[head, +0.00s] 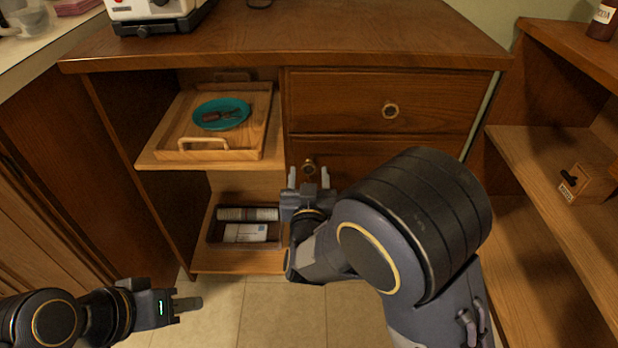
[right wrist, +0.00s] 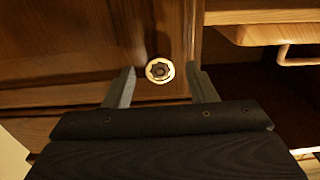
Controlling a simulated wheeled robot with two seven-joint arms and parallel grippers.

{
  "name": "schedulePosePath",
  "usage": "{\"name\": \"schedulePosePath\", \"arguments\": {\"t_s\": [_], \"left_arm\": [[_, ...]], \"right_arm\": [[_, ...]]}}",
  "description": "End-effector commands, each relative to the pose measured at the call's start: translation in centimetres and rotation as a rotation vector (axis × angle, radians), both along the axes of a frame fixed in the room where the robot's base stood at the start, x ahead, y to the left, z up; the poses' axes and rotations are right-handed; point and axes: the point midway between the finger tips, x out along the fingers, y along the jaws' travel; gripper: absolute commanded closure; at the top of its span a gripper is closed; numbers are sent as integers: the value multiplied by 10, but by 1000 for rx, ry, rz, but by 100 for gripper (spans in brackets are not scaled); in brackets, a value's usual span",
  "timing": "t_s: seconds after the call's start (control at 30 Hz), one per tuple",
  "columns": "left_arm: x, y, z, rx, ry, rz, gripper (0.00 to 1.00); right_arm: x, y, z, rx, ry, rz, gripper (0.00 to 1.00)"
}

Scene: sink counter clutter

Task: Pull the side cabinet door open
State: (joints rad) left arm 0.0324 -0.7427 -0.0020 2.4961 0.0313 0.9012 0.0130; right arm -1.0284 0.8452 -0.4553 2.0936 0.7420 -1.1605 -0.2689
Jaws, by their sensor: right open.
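The wooden side cabinet door (head: 362,157) is below the drawer on the right of the cabinet. It looks shut, and my right arm hides most of it in the head view. Its round brass knob (head: 309,167) is near the door's left edge; it also shows in the right wrist view (right wrist: 160,71). My right gripper (head: 309,177) is open in front of the knob. In the right wrist view its fingers (right wrist: 160,85) stand on either side of the knob, with space between. My left gripper (head: 188,304) is low at the left, away from the cabinet; its finger opening is unclear.
A drawer with a round knob (head: 390,111) is above the door. Open shelves at the left hold a wooden tray (head: 170,134) with a teal plate (head: 221,114) and a lower bin (head: 212,238). A wooden shelf unit (head: 540,170) stands at the right. Tiled floor (head: 262,312) lies in front.

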Motion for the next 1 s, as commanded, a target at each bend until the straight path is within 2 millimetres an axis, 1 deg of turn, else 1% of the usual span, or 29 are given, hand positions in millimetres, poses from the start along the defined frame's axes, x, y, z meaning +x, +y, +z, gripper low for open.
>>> {"name": "schedulePosePath", "arguments": {"t_s": [0.1, 0.33, 0.7, 0.73, 0.9, 1.0], "left_arm": [[0, 0, -1, 0, 0, 0, 64], [0, 0, -1, 0, 0, 0, 64], [0, 0, -1, 0, 0, 0, 64], [0, 0, -1, 0, 0, 0, 64], [0, 0, -1, 0, 0, 0, 64], [0, 0, -2, 0, 0, 0, 64]], "right_arm": [[5, 0, 0, 0, 0, 0, 49], [6, 0, 0, 0, 1, 1, 49], [5, 0, 0, 0, 1, 1, 97], [5, 0, 0, 0, 1, 1, 100], [5, 0, 0, 0, 1, 2, 100], [1, 2, 0, 0, 2, 8, 100]]}}
